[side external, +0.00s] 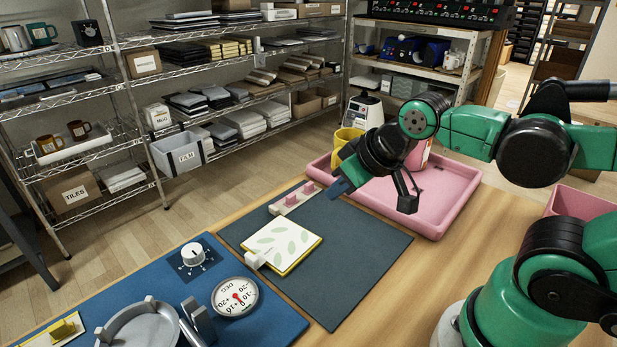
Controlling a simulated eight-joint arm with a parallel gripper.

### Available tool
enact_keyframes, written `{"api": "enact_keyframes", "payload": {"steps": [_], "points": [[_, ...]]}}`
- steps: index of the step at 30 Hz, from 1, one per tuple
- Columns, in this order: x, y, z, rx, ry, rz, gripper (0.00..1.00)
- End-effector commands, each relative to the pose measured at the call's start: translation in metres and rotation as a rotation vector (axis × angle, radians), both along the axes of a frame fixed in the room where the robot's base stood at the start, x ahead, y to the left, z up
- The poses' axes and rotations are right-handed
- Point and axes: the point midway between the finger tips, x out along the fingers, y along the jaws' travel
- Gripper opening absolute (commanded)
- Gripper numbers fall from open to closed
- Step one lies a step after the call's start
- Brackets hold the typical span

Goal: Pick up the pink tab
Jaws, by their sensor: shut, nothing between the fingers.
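Two small pink tabs stand on a pale strip (292,198) at the far left edge of the dark mat. One tab (309,187) is at the strip's right end and the other tab (291,200) is near its middle. My gripper (343,185) is above the mat, to the right of the strip and apart from it. It is shut and empty, with its fingers pointing down and left. The fingertips are small and dark in this view.
A leaf-patterned square pad (282,244) with a white clip lies on the dark mat (360,262). A blue panel with a dial (235,296) and knob is front left.

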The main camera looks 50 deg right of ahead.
Motion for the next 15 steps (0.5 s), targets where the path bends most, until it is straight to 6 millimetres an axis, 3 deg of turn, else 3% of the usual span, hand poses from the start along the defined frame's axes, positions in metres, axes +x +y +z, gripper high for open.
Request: {"api": "enact_keyframes", "payload": {"steps": [9,15], "points": [[0.0000,0.0000,0.0000,0.000,0.000,0.000,0.03],[0.0000,0.0000,0.0000,0.000,0.000,0.000,0.60]]}}
